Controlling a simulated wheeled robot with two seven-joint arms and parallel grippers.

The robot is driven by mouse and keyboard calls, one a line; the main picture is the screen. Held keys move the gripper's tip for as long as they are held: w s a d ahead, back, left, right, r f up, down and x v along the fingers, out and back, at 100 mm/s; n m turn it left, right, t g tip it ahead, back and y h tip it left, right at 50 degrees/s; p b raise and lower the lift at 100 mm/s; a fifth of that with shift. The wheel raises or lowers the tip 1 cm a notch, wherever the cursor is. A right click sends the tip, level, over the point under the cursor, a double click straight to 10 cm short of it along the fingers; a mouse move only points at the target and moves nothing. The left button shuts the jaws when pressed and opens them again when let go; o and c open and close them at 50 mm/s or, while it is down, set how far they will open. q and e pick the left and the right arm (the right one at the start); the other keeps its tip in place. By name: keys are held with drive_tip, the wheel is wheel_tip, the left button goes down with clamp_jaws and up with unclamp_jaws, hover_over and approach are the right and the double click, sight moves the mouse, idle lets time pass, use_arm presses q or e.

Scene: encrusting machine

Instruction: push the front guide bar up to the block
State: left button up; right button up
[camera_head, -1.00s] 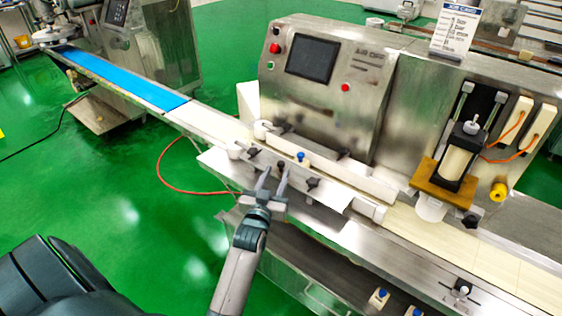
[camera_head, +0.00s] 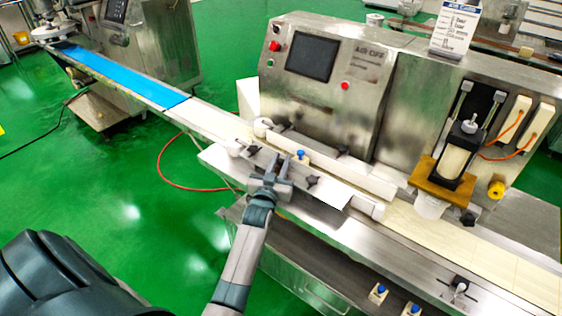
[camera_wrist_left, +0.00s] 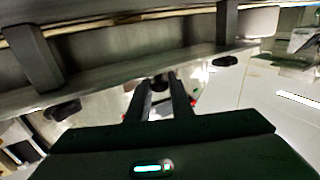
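The front guide bar (camera_head: 325,182) is a long metal bar along the near side of the pale conveyor, with white rounded ends and dark knobs. A rear guide bar (camera_head: 345,172) runs roughly parallel behind it. I cannot tell for certain which part is the block. My left gripper (camera_head: 278,163) is at the near side of the front bar, left of its middle, with its fingers apart. In the left wrist view the two fingers (camera_wrist_left: 160,85) point at the bar with a gap between them; a dark knob (camera_wrist_left: 160,80) shows there. Contact is unclear. My right gripper is out of view.
The steel machine with a screen (camera_head: 312,57) stands behind the conveyor. A blue belt (camera_head: 120,77) leads off to the upper left. A blue-topped knob (camera_head: 300,154) sits beside the bars. A plunger unit (camera_head: 460,155) stands to the right. A red hose (camera_head: 165,180) lies on the green floor.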

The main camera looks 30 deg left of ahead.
use_arm(q)
drive_tip(key=shift+w, duration=0.2)
drive_tip(key=shift+w+d+b, duration=0.1)
drive_tip(key=shift+w+b, duration=0.2)
drive_tip(key=shift+w, duration=0.8)
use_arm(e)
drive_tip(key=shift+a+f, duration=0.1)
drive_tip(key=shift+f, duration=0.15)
use_arm(q)
drive_tip(key=o, duration=0.7)
drive_tip(key=shift+o, duration=0.2)
drive_tip(key=shift+s, duration=0.15)
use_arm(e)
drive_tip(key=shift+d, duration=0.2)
